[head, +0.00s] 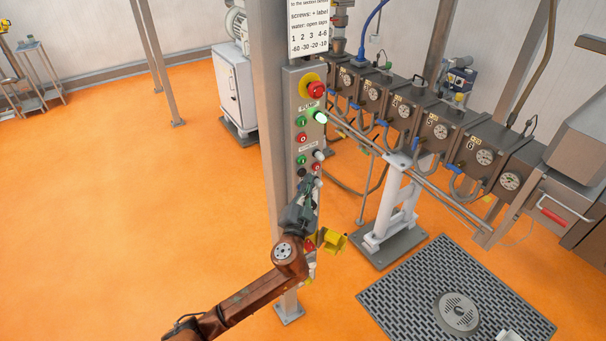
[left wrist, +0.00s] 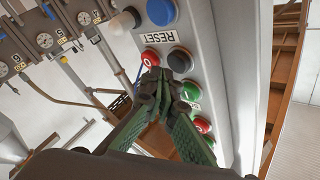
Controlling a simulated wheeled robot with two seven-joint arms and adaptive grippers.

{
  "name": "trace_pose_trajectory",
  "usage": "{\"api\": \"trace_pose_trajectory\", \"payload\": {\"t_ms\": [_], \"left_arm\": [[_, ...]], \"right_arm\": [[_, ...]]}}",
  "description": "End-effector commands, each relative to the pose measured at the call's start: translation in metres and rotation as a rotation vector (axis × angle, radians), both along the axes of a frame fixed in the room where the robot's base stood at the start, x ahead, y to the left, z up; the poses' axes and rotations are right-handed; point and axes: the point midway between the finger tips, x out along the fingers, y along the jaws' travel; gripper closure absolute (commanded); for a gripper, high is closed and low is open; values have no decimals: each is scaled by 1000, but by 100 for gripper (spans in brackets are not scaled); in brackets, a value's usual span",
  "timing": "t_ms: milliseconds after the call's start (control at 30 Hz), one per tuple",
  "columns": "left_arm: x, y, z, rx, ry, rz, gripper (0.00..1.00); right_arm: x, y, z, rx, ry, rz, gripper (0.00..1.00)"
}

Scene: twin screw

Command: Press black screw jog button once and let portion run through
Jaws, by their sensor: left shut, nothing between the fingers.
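The control panel (head: 299,98) is a grey upright box on a post, with several coloured buttons. In the left wrist view, a black button (left wrist: 180,59) sits beside a red button marked O (left wrist: 150,59), near the RESET label. My left gripper (head: 309,178) is at the lower part of the panel. It is shut and empty. In the left wrist view its fingertips (left wrist: 160,85) are just in front of the red and black buttons and overlap the black button's lower edge. I cannot tell whether they touch it. My right gripper is not in view.
A red emergency stop (head: 317,89) on yellow is at the panel top. A row of numbered barrel sections with gauges (head: 440,131) runs behind to the right. A yellow part (head: 333,242) is beside the post below my gripper. A floor grating (head: 405,290) lies right; orange floor left is open.

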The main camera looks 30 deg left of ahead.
Motion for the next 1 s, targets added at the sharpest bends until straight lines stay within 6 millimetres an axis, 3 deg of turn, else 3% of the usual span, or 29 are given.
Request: {"api": "trace_pose_trajectory", "payload": {"t_ms": [167,633,1000], "left_arm": [[-1,-4,0,-1,0,-1,100],[-17,-42,0,-2,0,-1,100],[-19,-46,0,0,0,0,100]], "right_arm": [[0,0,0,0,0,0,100],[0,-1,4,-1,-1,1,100],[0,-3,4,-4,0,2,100]]}}
